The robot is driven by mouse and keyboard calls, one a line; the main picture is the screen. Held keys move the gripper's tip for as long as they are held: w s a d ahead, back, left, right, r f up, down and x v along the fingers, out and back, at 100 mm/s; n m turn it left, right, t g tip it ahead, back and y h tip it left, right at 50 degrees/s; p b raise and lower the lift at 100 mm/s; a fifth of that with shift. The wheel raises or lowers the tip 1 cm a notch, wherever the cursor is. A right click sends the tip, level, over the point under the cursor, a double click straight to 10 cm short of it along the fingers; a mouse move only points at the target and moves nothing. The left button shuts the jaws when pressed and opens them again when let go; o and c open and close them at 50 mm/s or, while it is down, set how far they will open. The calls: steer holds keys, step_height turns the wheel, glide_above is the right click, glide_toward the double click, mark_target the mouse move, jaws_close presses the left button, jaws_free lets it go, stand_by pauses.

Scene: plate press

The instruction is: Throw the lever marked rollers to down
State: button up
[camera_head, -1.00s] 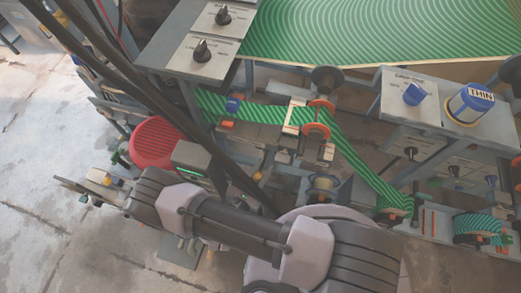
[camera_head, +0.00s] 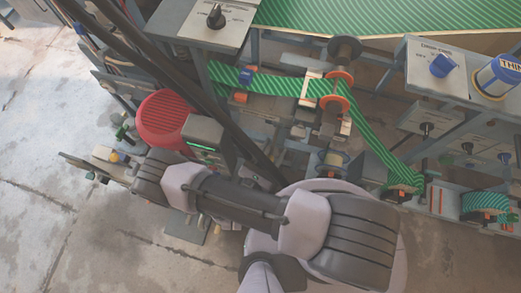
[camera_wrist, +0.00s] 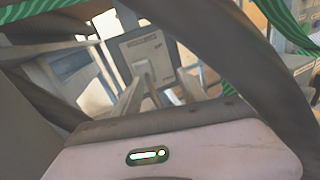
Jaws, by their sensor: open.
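I cannot read a label "rollers" in either view, so I cannot tell which control is that lever. In the head view a black pointed knob (camera_head: 215,17) stands on the grey panel at the top. A smaller black control (camera_head: 426,130) sits on a panel at the right. In the wrist view a grey plate with small unreadable print (camera_wrist: 150,50) lies ahead, with a pale bar in front of it. My gripper (camera_wrist: 160,91) seems to show there as pale prongs beyond the housing, apart and holding nothing visible. Its fingers do not show in the head view.
A green striped web (camera_head: 280,83) runs over orange-rimmed rollers. A red drum (camera_head: 162,118) stands left of it. A blue knob (camera_head: 441,65) and a blue-topped cylinder (camera_head: 497,78) are at the right. Thick dark tubes cross near my arm. Bare concrete floor (camera_head: 40,220) lies left.

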steer(key=p+v, duration=0.2)
steer(key=v, duration=1.5)
steer(key=shift+s, duration=0.2)
steer(key=shift+a, duration=0.1)
